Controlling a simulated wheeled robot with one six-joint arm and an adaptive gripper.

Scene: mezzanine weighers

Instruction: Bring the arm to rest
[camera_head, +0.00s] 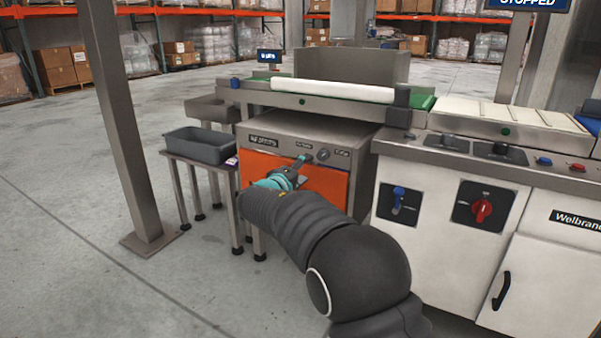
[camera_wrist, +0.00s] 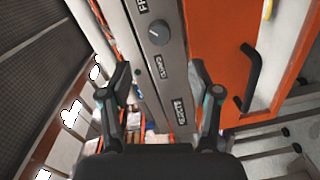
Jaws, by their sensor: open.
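My arm reaches forward from the bottom of the head view. My gripper (camera_head: 296,172) is at its far end, in front of the machine with the orange front (camera_head: 325,183). In the wrist view my gripper (camera_wrist: 162,85) has its two black fingers spread apart with nothing held between them. Beyond the fingers is the grey control panel (camera_wrist: 163,65) with a round knob (camera_wrist: 159,31). The orange front also shows at the right of the wrist view (camera_wrist: 218,35), with a black handle (camera_wrist: 250,80). I cannot tell the exact gap to the machine.
A grey bin (camera_head: 200,147) stands on a small table left of the machine. A steel post (camera_head: 118,120) rises at the left. A conveyor (camera_head: 335,92) runs above the machine. A white cabinet (camera_head: 545,275) with knobs stands at the right. Open floor (camera_head: 60,250) lies at the left.

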